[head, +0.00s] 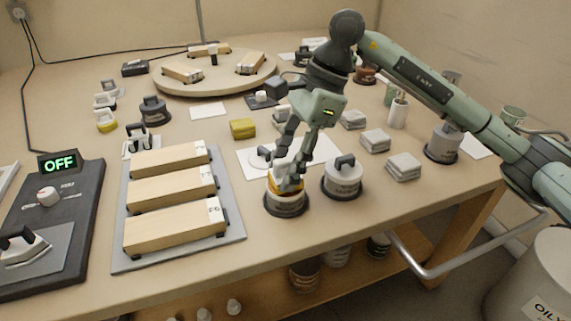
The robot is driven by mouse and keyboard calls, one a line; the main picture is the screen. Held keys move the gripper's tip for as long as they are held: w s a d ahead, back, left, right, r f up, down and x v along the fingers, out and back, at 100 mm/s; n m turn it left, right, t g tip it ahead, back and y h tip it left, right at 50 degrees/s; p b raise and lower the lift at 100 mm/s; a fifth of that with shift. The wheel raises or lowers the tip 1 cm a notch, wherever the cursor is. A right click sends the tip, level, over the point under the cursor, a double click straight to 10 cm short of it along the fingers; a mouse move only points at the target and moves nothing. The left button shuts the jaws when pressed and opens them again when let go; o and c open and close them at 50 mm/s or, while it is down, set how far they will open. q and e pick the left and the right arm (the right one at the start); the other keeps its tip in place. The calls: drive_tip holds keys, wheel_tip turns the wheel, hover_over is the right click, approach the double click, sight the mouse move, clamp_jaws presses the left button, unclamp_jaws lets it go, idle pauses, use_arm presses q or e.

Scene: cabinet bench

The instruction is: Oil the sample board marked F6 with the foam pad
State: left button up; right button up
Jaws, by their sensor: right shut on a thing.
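My right gripper (288,176) reaches down from the right and is shut on a pad with a yellow band (283,189). The pad is at the mouth of a labelled tin (287,204) near the front edge; the fingers partly hide it, and I cannot tell how deep it sits. Three pale wooden boards lie on a grey tray at left: back (168,158), middle (170,187) and front (173,228). Each has a small white tag at its right end, too small to read surely, so I cannot tell which is F6. My left gripper is not in view.
A lidded tin (343,178) stands just right of the open one. A white sheet (322,150) lies behind them. A yellow block (242,128), grey stacks (403,167) and a round turntable (215,80) with boards are farther off. The grey tray (232,225) has clear edges.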

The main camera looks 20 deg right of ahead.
sight(285, 160)
drive_tip(key=shift+f, duration=0.1)
drive_tip(key=shift+r+p, duration=1.95)
drive_tip(key=shift+r, duration=1.65)
drive_tip(key=shift+f, duration=0.1)
